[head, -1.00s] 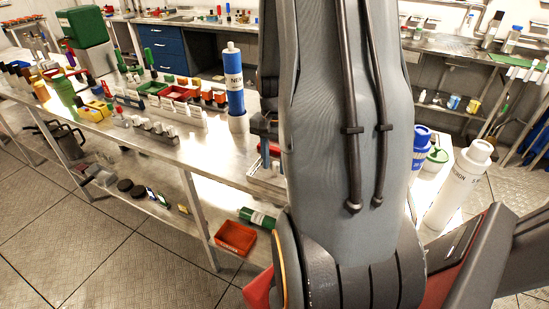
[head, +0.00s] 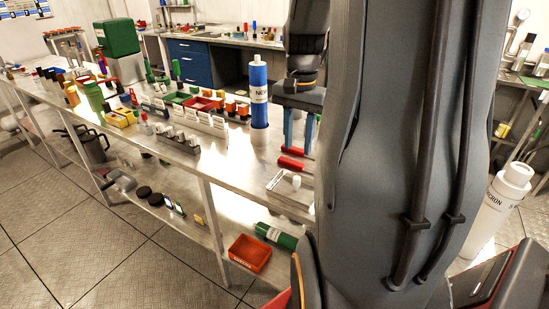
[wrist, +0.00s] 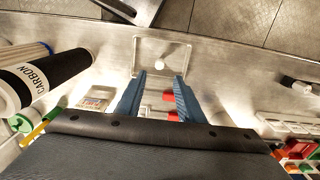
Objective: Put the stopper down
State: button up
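My gripper (head: 297,150) hangs over the bench, fingers pointing down. A small white piece (head: 296,182), possibly the stopper, sits on a shallow metal tray (head: 277,181) just in front of the fingers. In the wrist view the white piece (wrist: 159,66) lies beyond the fingertips, within the tray outline (wrist: 188,52).
A blue cartridge (head: 259,90) stands upright left of my gripper. A white-block rack (head: 180,141) and coloured bins (head: 200,103) lie farther left. A black carbon cartridge (wrist: 55,80) is at left in the wrist view. A red bin (head: 250,252) is on the lower shelf.

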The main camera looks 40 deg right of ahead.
jog(key=s+a+f+n, duration=0.1)
jog(key=a+f+n, duration=0.2)
jog(key=a, duration=0.9)
jog(key=s+a+f+n+t, duration=0.1)
jog(key=a+f+n, duration=0.3)
jog(key=a+n, duration=0.6)
jog(key=shift+s+a+n, duration=0.25)
jog(key=shift+a+n, duration=0.05)
jog(key=shift+a, duration=0.65)
jog(key=shift+c, duration=0.5)
